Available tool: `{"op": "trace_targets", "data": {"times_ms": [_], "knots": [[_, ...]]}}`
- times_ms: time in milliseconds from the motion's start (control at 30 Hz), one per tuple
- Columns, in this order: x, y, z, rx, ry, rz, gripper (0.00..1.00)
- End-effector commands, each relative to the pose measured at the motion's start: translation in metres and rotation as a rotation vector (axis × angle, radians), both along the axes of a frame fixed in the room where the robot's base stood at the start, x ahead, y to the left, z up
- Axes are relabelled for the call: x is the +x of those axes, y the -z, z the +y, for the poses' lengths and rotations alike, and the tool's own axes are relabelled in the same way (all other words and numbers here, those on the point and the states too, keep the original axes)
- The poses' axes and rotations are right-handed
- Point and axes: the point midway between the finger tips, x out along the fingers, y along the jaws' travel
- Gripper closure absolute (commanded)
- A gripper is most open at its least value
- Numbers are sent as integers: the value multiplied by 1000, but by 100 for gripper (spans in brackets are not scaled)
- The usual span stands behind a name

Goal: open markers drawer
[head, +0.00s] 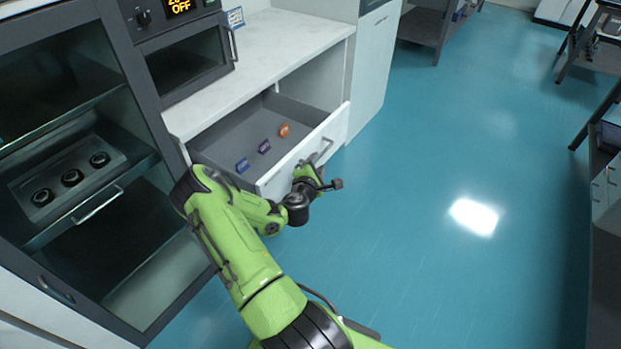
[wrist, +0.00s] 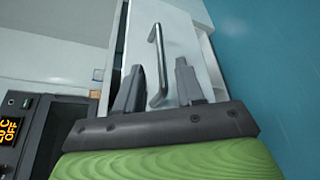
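The drawer (head: 225,140) under the white counter is pulled out, with its grey inside showing. Three small items, blue (head: 242,165), purple (head: 264,146) and orange (head: 284,129), stand in it. Its white front bears a metal handle (head: 323,150), which also shows in the wrist view (wrist: 154,35). My gripper (head: 312,177) is just outside the drawer front, by the handle. In the wrist view my gripper (wrist: 160,68) has its two fingers apart, one on each side of the handle, with gaps between. The exact fingertip depth is hard to tell.
A dark glass-fronted cabinet (head: 75,175) with black round items on a shelf stands at the left. An oven-like device (head: 185,62) with a lit display sits on the counter (head: 285,38). The blue floor (head: 440,150) to the right is clear.

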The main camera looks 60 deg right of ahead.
Motion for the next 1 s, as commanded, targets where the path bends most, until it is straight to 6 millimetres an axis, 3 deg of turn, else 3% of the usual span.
{"op": "trace_targets", "data": {"times_ms": [200, 400, 1000], "knots": [[-10, -7, 55, 0, -4, 12, 62], [-15, -16, 87, -1, -4, 7, 62], [-17, -20, 92, -1, -1, 0, 62]]}}
